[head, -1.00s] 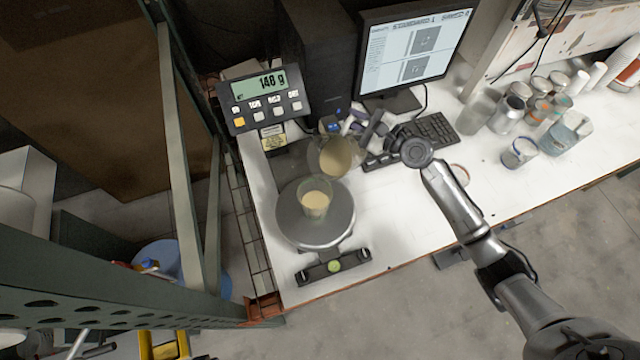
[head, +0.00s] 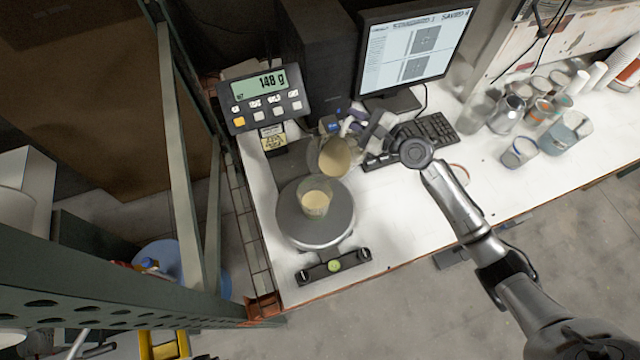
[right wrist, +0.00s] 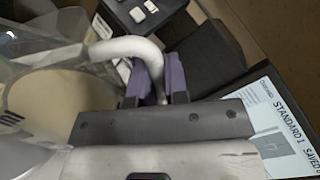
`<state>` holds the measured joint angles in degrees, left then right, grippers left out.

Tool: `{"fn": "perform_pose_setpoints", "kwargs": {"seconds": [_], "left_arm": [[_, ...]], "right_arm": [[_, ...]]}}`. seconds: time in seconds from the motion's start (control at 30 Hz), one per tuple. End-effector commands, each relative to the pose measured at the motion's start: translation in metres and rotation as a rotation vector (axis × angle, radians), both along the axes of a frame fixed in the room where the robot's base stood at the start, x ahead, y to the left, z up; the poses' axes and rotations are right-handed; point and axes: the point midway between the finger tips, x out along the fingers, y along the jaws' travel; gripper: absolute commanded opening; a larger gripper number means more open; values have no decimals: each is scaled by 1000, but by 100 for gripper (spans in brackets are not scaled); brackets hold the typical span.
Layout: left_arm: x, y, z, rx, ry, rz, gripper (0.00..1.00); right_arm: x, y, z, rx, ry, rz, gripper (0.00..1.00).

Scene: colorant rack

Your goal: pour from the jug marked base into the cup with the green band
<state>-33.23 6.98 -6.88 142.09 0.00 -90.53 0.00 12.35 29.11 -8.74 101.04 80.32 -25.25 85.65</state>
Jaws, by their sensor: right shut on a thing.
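The clear jug (head: 335,157) with cream-coloured liquid is held tilted just behind and above the cup. My right gripper (head: 352,126) is shut on the jug's handle. In the right wrist view its purple-padded fingers (right wrist: 160,80) grip the white handle (right wrist: 127,48), and cream liquid shows inside the jug (right wrist: 60,100). The clear cup (head: 315,203) stands upright on the round scale pan (head: 318,237) and holds some cream liquid. I cannot make out its band or the jug's marking. No stream between jug and cup is clear. My left gripper is not in view.
The scale display (head: 265,88) reads 148 g. A monitor (head: 415,50) and keyboard (head: 427,133) stand behind my right arm. Several cups and containers, including a blue-banded cup (head: 520,152), stand at the right. A green rack post (head: 183,150) rises at the left.

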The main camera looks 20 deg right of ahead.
Motion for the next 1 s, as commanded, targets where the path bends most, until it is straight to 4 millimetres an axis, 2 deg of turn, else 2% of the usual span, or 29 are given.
{"fn": "perform_pose_setpoints", "kwargs": {"seconds": [1.0], "left_arm": [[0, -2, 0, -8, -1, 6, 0]], "right_arm": [[-3, 4, 4, -42, -31, -1, 0]]}}
